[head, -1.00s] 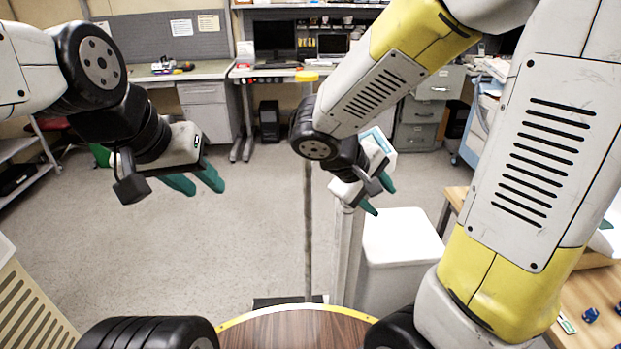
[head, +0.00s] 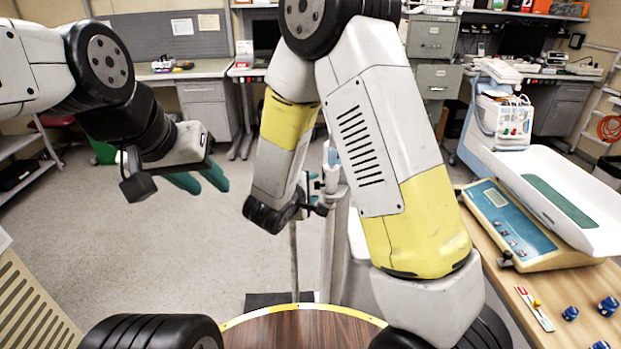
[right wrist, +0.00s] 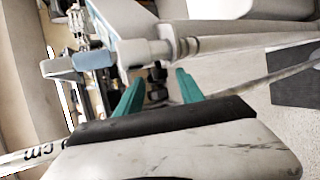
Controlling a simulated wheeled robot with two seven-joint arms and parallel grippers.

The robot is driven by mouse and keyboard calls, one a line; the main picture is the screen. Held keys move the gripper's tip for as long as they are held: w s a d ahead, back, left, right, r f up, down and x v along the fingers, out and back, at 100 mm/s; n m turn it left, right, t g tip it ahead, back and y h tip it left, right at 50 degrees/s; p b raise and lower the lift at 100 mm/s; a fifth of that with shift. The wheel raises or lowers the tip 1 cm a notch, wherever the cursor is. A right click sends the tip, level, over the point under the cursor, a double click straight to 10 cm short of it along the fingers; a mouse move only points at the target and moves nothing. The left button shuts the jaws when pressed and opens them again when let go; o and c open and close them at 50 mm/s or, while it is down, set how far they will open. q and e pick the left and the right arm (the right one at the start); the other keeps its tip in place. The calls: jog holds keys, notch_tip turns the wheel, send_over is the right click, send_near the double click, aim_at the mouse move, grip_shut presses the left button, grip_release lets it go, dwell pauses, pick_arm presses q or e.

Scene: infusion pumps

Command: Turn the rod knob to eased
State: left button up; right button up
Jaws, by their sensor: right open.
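My right gripper (right wrist: 159,88) is open in the right wrist view. A small dark knob-like part (right wrist: 157,78) shows between and beyond its teal fingertips, beside a pale grey fitting (right wrist: 145,52). I cannot tell whether the fingers touch it, or which way the knob is set. In the head view my right arm hides most of this gripper, which is at the upright white column (head: 335,240). A pale rod marked "cm" (right wrist: 35,154) crosses the lower left of the wrist view. My left gripper (head: 198,182) hangs open and empty over clear floor.
A wooden table at the right holds a blue-topped scale (head: 510,225) with a white tray (head: 560,190), and several small blue knobs (head: 570,313). A round wood-grained top (head: 300,330) is at the bottom.

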jog(key=shift+x, duration=0.75)
grip_shut()
jog(key=shift+r+g, duration=0.1)
jog(key=shift+g, duration=0.2)
jog(key=shift+w+r+n+g+y, duration=0.1)
jog(key=shift+r+n+g+y, duration=0.05)
jog(key=shift+g, duration=0.45)
jog(key=shift+w+r+n+g+y, duration=0.1)
jog(key=shift+w+n+g+y, duration=0.05)
jog(key=shift+g, duration=0.45)
jog(key=shift+w+r+n+g, duration=0.1)
jog(key=shift+n+g, duration=0.15)
jog(key=shift+g, duration=0.6)
jog(key=shift+w+r+n+g, duration=0.15)
jog(key=shift+n+g, duration=0.1)
jog(key=shift+g, duration=0.6)
jog(key=shift+f, duration=0.1)
